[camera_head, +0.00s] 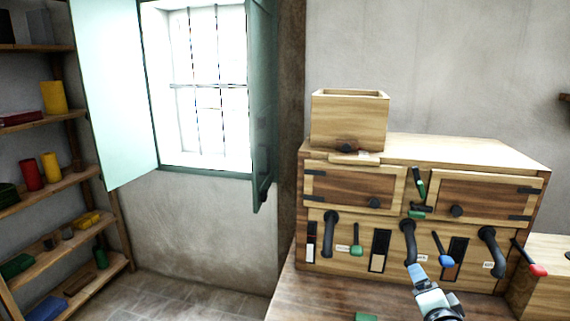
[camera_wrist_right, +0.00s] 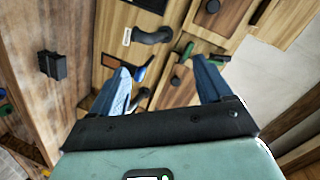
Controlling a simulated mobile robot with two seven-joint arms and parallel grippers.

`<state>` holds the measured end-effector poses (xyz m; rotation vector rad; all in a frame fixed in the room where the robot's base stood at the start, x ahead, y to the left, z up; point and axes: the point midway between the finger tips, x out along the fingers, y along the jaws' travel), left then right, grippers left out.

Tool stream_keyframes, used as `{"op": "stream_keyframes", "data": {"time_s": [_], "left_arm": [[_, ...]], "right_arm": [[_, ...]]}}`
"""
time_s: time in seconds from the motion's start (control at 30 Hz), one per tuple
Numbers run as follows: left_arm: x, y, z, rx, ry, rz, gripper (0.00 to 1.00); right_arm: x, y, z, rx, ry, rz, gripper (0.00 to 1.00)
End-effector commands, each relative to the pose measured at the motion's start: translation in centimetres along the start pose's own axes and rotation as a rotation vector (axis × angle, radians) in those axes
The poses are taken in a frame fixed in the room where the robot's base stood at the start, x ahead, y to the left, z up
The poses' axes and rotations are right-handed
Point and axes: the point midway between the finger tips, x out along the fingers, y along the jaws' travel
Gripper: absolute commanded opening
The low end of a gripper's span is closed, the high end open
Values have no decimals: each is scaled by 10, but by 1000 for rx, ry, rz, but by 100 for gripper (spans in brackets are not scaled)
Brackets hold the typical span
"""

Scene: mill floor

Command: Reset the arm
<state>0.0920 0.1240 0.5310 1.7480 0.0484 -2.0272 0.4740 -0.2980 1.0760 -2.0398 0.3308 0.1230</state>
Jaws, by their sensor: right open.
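My right gripper (camera_head: 416,270) reaches up from the bottom right in the head view, in front of the lower panel of a wooden cabinet (camera_head: 460,148). In the right wrist view its two blue fingers (camera_wrist_right: 162,66) are spread apart with nothing held between them. A blue-handled lever (camera_head: 444,250) is close to the right of the gripper in the head view; it also shows beside one finger in the wrist view (camera_wrist_right: 140,73). I cannot tell whether they touch. A green-handled lever (camera_head: 356,240) and a red-handled lever (camera_head: 530,262) are farther off. My left gripper is not in view.
Dark curved pipes (camera_head: 331,232) stick out of the cabinet front. An open-topped wooden box (camera_head: 350,120) stands on the cabinet. A wooden worktop (camera_head: 320,296) lies in front. Shelves (camera_head: 60,185) and a shuttered window (camera_head: 208,85) are at the left.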

Motion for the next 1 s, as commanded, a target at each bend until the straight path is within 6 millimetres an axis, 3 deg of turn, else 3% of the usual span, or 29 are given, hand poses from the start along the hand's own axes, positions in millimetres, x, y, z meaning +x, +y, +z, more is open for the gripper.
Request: {"op": "stream_keyframes", "data": {"time_s": [0.03, 0.17, 0.27, 0.37, 0.5, 0.57, 0.7, 0.9, 1.0], "left_arm": [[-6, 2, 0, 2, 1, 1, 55], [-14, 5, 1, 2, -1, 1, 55], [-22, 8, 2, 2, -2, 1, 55], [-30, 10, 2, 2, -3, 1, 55], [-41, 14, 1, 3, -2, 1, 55], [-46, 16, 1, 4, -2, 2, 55], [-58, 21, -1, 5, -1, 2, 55], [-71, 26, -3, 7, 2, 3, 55], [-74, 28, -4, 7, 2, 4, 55]], "right_arm": [[12, 26, 24, -46, -49, 56, 79], [27, 99, 83, -166, -181, 185, 79], [26, 160, 130, -256, -303, 282, 79], [10, 220, 175, -338, -439, 372, 79], [-34, 299, 234, -430, -651, 482, 79], [-60, 328, 257, -462, -750, 522, 79], [-136, 383, 305, -510, -991, 596, 79], [-233, 418, 344, -522, -1267, 639, 79], [-260, 422, 352, -518, -1340, 643, 79]]}}
